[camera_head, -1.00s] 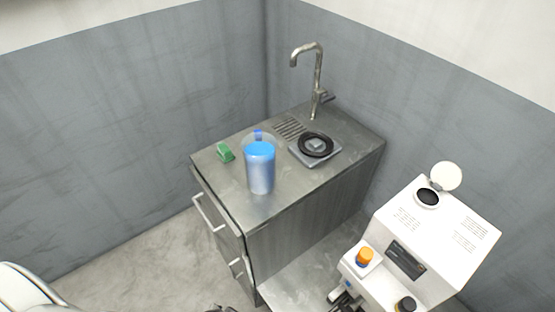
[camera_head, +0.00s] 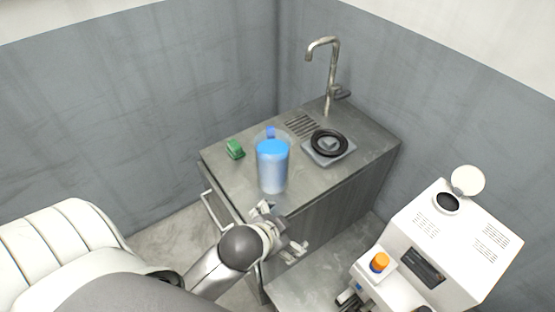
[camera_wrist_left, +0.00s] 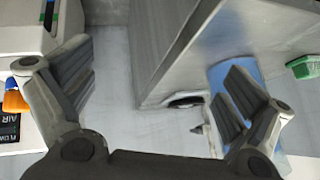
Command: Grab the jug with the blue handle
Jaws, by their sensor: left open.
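A clear jug (camera_head: 285,138) with a small blue part that looks like its handle (camera_head: 270,132) stands on the grey counter (camera_head: 235,182). A translucent blue canister with a bright blue top (camera_head: 272,168) stands in front and hides much of it. My left gripper (camera_head: 280,230) is open and empty, in front of the counter's near edge and short of the canister. In the left wrist view my left gripper (camera_wrist_left: 160,75) has its fingers wide apart, and a blue surface, apparently the canister (camera_wrist_left: 217,75), shows partly behind the right finger. My right gripper is not in view.
A green block (camera_head: 235,149) lies left of the jug. A scale-like plate with a black ring (camera_head: 329,143) lies to the right, below a tap (camera_head: 331,75). A white machine (camera_head: 435,240) with an orange knob stands at the right. Drawer handles (camera_head: 215,212) jut from the cabinet.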

